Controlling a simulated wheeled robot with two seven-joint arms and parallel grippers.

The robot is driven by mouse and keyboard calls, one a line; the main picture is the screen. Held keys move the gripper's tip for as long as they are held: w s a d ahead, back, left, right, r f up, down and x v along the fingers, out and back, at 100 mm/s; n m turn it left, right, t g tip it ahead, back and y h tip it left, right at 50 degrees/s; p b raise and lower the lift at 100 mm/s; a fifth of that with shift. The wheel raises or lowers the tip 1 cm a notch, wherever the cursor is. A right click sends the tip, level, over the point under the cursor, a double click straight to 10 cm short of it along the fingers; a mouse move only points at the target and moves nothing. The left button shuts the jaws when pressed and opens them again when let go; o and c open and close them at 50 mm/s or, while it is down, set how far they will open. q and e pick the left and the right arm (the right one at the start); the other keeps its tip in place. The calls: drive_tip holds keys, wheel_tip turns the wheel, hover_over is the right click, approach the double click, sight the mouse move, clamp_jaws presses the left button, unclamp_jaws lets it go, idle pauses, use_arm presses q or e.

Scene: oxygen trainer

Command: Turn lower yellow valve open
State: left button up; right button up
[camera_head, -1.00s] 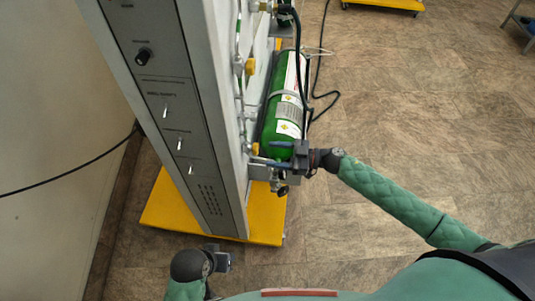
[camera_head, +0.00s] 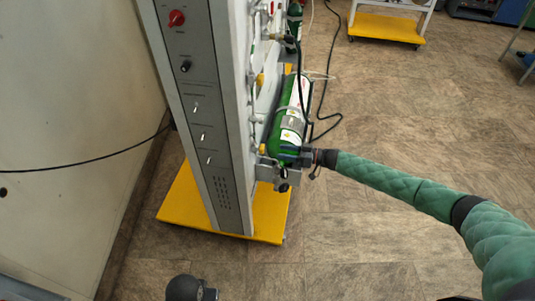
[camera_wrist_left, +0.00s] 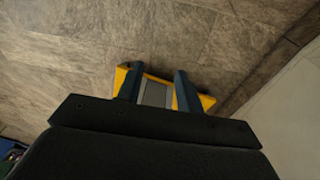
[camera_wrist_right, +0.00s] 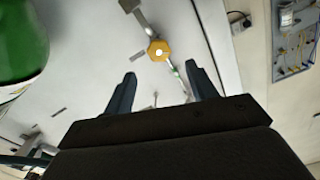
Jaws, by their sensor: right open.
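The lower yellow valve (camera_wrist_right: 158,50) is a small yellow knob on a thin pipe along the white panel. In the right wrist view it lies just beyond my right fingertips, in line with the gap between them. In the head view a bit of it (camera_head: 262,149) shows just left of my right gripper (camera_head: 284,153). That gripper is open and empty, also in the right wrist view (camera_wrist_right: 160,75). Another yellow valve (camera_head: 260,80) sits higher on the panel. My left gripper (camera_wrist_left: 157,82) is open and empty, above the cabinet's yellow base (camera_wrist_left: 207,102).
A green cylinder (camera_head: 284,122) stands right beside my right gripper and shows at left in its wrist view (camera_wrist_right: 20,45). The grey cabinet (camera_head: 212,120) has switches on its front. A black hose (camera_head: 328,125) hangs behind the cylinder.

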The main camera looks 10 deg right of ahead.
sight(262, 149)
use_arm(q)
wheel_tip(262, 149, down, 10)
drive_tip(key=p, duration=0.2)
drive_tip(key=shift+a, duration=0.25)
use_arm(e)
drive_tip(key=x, duration=0.7)
drive_tip(key=shift+w+a, duration=0.15)
drive_tip(key=shift+a, duration=0.2)
use_arm(q)
drive_tip(key=shift+r, duration=0.1)
use_arm(e)
drive_tip(key=shift+f, duration=0.15)
drive_tip(key=shift+c, duration=0.5)
use_arm(q)
drive_tip(key=shift+s, duration=0.1)
use_arm(e)
drive_tip(key=c, duration=0.9)
use_arm(q)
wheel_tip(262, 149, up, 18)
drive_tip(key=s+b, duration=0.1)
drive_tip(key=b, duration=0.3)
drive_tip(key=shift+s+d+r+b, duration=0.2)
drive_tip(key=shift+s+d+b, duration=0.05)
drive_tip(key=shift+s+b, duration=0.1)
use_arm(e)
drive_tip(key=n, duration=0.7)
drive_tip(key=o, duration=1)
use_arm(q)
drive_tip(key=shift+f, duration=0.1)
